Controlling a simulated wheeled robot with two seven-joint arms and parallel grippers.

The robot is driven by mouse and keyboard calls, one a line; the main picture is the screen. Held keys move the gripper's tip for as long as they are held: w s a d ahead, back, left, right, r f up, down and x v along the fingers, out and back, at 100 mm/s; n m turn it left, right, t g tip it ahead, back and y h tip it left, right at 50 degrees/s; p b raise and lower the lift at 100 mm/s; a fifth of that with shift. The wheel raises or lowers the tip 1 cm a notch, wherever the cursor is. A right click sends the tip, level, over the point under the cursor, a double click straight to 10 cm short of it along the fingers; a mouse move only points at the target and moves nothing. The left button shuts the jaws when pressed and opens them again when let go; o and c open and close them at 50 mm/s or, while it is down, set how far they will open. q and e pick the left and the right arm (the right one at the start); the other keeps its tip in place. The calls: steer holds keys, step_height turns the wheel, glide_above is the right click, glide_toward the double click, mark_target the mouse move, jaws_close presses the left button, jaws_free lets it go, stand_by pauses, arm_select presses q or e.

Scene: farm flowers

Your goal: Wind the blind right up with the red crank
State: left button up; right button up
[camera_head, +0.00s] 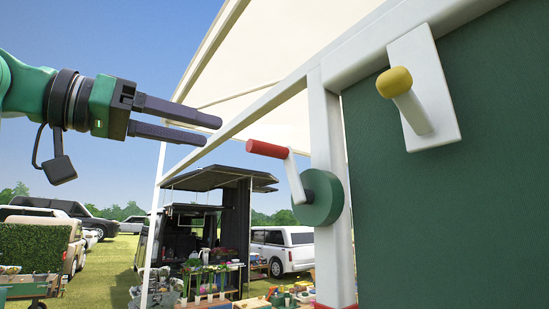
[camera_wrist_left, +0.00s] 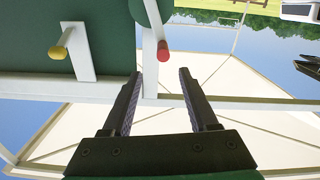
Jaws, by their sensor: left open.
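The crank's red handle (camera_head: 267,149) points left from a white crank arm (camera_head: 296,180) on a round green hub (camera_head: 320,198), fixed to a white post. My left gripper (camera_head: 213,131) is open and empty, up and left of the handle and apart from it. In the left wrist view the red handle (camera_wrist_left: 163,50) shows just beyond the gap between the open fingertips (camera_wrist_left: 160,73). A dark green panel (camera_head: 450,210) fills the right; I cannot tell whether it is the blind. My right gripper is not in view.
A white plate with a yellow-tipped peg (camera_head: 394,82) sticks out near the panel's upper left corner. The white frame post (camera_head: 328,130) and sloping beam border the crank. A cream awning (camera_head: 310,40) hangs overhead. Stalls and vehicles (camera_head: 290,250) stand farther back.

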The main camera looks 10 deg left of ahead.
arm_select(q)
steer(key=p, duration=0.2)
glide_toward(285, 153)
steer(key=w, duration=0.2)
steer(key=x, duration=0.2)
steer(key=p+x, duration=0.1)
steer(key=x, duration=0.1)
steer(key=p+x, duration=0.1)
steer(key=x, duration=0.1)
steer(key=shift+w+d+r, duration=0.15)
steer(key=shift+d+r, duration=0.2)
steer(key=shift+r, duration=0.05)
steer(key=shift+w+d+f+p, duration=0.25)
steer(key=shift+w+p, duration=0.05)
steer(key=shift+w, duration=0.3)
steer(key=shift+s, duration=0.15)
jaws_close()
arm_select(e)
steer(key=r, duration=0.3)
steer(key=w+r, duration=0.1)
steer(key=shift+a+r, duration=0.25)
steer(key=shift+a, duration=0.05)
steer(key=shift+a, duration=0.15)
